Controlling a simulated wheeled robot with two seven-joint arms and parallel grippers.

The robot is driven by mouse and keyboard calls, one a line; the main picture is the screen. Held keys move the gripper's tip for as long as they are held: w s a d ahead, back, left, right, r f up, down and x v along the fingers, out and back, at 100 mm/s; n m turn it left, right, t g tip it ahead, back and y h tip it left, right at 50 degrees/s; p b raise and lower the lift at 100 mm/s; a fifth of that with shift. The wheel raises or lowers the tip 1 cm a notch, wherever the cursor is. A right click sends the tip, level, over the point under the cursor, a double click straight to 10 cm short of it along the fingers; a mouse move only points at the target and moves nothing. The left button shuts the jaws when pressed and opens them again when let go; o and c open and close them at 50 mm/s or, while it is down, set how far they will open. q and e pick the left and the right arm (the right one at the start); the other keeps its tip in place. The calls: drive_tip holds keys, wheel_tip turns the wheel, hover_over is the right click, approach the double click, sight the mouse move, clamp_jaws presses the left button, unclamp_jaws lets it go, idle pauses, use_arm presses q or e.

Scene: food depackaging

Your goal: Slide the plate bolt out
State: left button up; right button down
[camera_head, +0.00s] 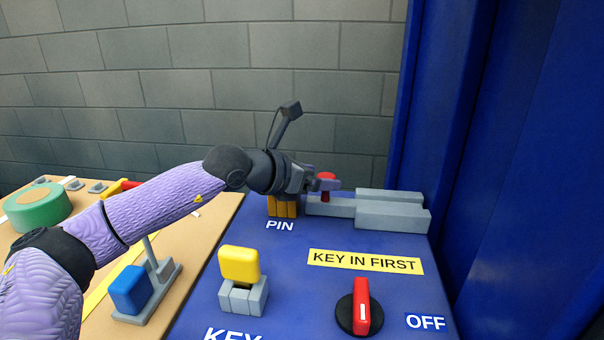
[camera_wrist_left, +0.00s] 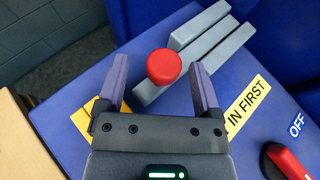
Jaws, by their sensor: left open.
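The plate bolt shows as a red round knob (camera_head: 326,178) at the grey rails (camera_head: 392,212) at the back of the blue panel. My left gripper (camera_head: 318,186) is at the knob, with its arm coming in from the left. In the left wrist view, the red knob (camera_wrist_left: 164,66) sits between the tips of my open left gripper (camera_wrist_left: 161,75), with a gap on each side. The grey rails (camera_wrist_left: 215,50) run away beyond the knob. The wrist view does not show the bolt's shaft under the knob. My right gripper is not in view.
A yellow key (camera_head: 239,263) sits in a grey holder on the panel. A red switch (camera_head: 362,306) is near the OFF label. A blue handle (camera_head: 129,290) and green roll (camera_head: 37,207) are at left. A blue wall (camera_head: 500,150) closes the right.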

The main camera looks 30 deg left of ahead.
use_arm(q)
drive_tip(key=v, duration=0.8)
drive_tip(key=shift+b, duration=0.35)
drive_tip(key=shift+s+r, duration=0.1)
